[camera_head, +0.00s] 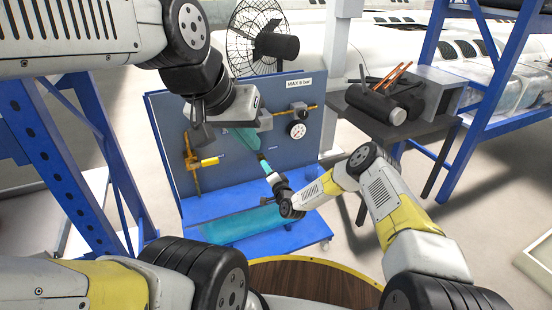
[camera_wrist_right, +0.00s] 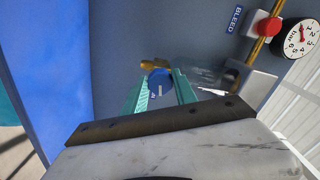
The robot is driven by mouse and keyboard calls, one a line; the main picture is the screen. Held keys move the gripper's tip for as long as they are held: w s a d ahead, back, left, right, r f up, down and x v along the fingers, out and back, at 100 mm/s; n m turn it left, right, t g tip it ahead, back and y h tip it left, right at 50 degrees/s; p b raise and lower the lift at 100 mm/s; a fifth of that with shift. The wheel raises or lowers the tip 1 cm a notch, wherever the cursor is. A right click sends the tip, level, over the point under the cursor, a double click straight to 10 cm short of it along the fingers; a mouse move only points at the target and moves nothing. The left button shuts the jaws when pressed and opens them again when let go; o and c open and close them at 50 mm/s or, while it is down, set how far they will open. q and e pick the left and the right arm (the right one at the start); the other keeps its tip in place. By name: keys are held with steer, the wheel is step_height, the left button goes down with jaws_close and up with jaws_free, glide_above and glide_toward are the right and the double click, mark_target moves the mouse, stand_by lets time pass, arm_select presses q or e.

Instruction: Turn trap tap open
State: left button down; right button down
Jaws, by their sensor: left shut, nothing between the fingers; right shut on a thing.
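In the right wrist view a round blue knob (camera_wrist_right: 160,82) with a white mark on its face sits between the teal fingers of my right gripper (camera_wrist_right: 160,92), which is shut on it. A brass fitting (camera_wrist_right: 153,64) shows just behind the knob. In the head view my right gripper (camera_head: 264,160) reaches up to the lower middle of the blue panel (camera_head: 225,185), and the knob cannot be made out there. My left gripper (camera_head: 247,138) is shut and empty, higher up in front of the panel.
A red knob (camera_wrist_right: 266,26) beside a BLEED label (camera_wrist_right: 235,18) and a pressure gauge (camera_wrist_right: 297,38) are at the right wrist view's upper right. In the head view, brass pipework with a yellow part (camera_head: 209,161) is left of my grippers. A dark table (camera_head: 395,115) stands right.

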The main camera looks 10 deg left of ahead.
stand_by(0.4)
steer(key=c, duration=1)
jaws_free()
steer(key=v, duration=0.7)
steer(key=shift+s+d, duration=0.25)
steer(key=shift+s, duration=0.1)
